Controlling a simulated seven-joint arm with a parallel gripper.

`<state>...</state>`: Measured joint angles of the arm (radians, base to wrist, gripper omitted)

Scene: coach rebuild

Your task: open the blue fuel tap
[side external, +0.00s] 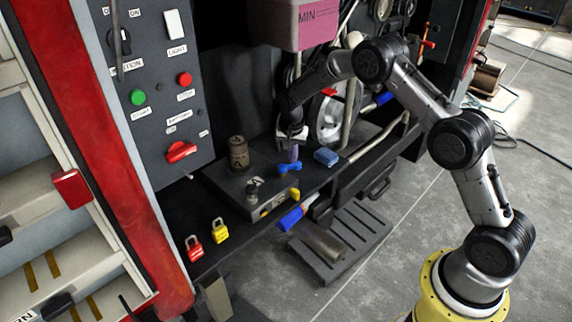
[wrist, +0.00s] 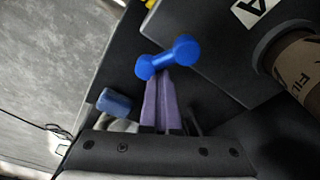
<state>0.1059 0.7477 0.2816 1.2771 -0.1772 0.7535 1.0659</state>
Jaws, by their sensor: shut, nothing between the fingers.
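The blue fuel tap (side external: 290,168) looks like a short bar with two rounded ends, at the edge of the dark bench. In the wrist view the tap (wrist: 168,57) lies just beyond my fingertips, its bar slanting slightly. My gripper (side external: 293,154) points down at the tap from above. Its two purple fingers (wrist: 164,76) are together and hold nothing. The fingertips appear to meet or overlap the tap's bar; I cannot tell whether they touch it. The tap's stem or mount is hidden.
A brown filter canister (side external: 238,153) stands on a grey box left of the tap. A blue block (side external: 326,157) lies right of it. Yellow (side external: 220,230) and red (side external: 194,246) padlocks sit on the ledge. A blue-and-white handle (side external: 291,218) juts out below.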

